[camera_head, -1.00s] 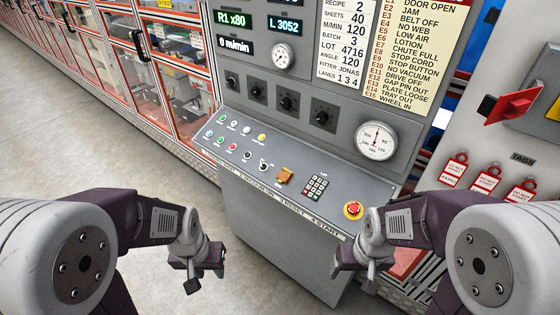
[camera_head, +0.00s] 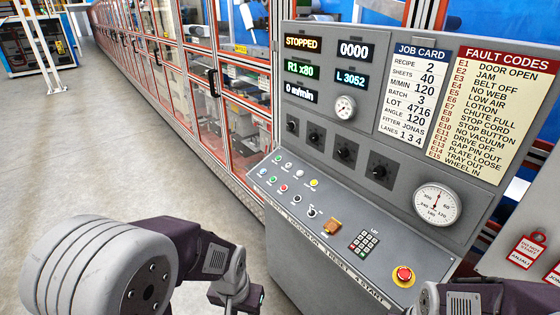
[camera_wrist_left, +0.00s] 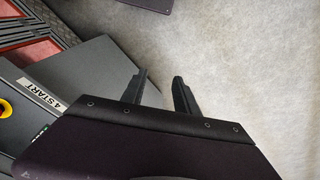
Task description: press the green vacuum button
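The grey control console (camera_head: 335,250) stands in front of me with small buttons on its sloped panel. A green button (camera_head: 272,180) is in the lower row, left of a red one (camera_head: 284,188). Another button with a greenish look (camera_head: 278,159) is in the upper row. Their labels are too small to read. My left gripper (camera_head: 257,300) is low in the head view, left of the console front and below the buttons. In the left wrist view (camera_wrist_left: 160,75) its two fingers are apart with only floor between them. My right arm (camera_head: 475,297) shows at the bottom right; its gripper is out of frame.
A red stop button (camera_head: 403,276), a keypad (camera_head: 364,242) and an orange switch (camera_head: 332,227) are on the panel. The upright board has displays, dials and a job card (camera_head: 413,90). Glass-doored machines (camera_head: 215,110) run along the back.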

